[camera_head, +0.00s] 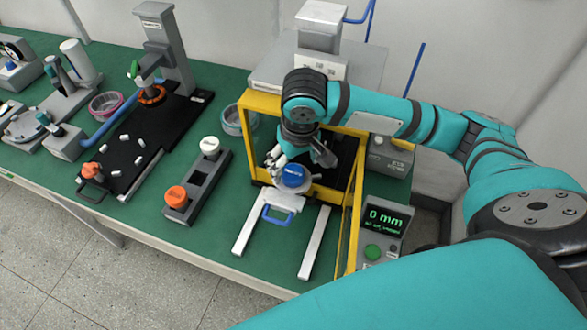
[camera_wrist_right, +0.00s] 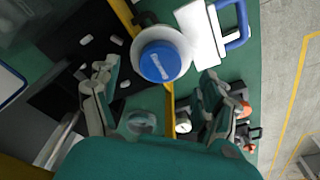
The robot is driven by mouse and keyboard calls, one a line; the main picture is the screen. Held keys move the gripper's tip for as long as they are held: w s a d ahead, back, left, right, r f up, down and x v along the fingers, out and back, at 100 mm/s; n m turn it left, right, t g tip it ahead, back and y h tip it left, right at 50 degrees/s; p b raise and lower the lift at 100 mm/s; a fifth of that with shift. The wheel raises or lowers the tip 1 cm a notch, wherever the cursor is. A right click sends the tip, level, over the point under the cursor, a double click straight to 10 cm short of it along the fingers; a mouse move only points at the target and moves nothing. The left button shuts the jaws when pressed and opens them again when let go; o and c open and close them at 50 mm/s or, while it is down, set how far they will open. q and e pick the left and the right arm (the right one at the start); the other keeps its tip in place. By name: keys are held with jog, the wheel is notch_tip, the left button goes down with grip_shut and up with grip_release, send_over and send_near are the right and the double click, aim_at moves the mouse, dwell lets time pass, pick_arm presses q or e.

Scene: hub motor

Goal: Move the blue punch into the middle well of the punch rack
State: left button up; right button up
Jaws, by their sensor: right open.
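The blue punch (camera_head: 291,176) sits on a round light-coloured seat at the front of the yellow-framed press. My right gripper (camera_head: 301,160) is open just above and behind it, one finger towards each side. In the right wrist view the blue top (camera_wrist_right: 160,62) shows round and lies ahead between the spread fingers; I cannot tell whether they touch it. The grey punch rack (camera_head: 222,165) stands left of the press. It has a white punch (camera_head: 210,145) in the far well, an orange punch (camera_head: 176,195) in the near well and an empty middle well. My left gripper is not in view.
The yellow frame (camera_head: 262,102) stands close around my right gripper. A blue-handled white slide (camera_head: 277,203) and two pale rails lie in front. A 0 mm display (camera_head: 385,219) is at right. A black tray (camera_head: 122,160) with white pieces lies left of the rack.

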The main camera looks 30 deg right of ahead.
aim_at(293, 173)
jog(key=shift+w+f, duration=0.2)
jog(key=shift+f, duration=1)
jog(key=shift+w+f, duration=0.15)
jog(key=shift+f, duration=0.45)
jog(key=c, duration=1.4)
jog(key=o, duration=0.8)
jog(key=c, duration=0.6)
jog(key=shift+r+p, duration=4.3)
jog(key=shift+p, duration=1.1)
jog(key=shift+c, duration=0.3)
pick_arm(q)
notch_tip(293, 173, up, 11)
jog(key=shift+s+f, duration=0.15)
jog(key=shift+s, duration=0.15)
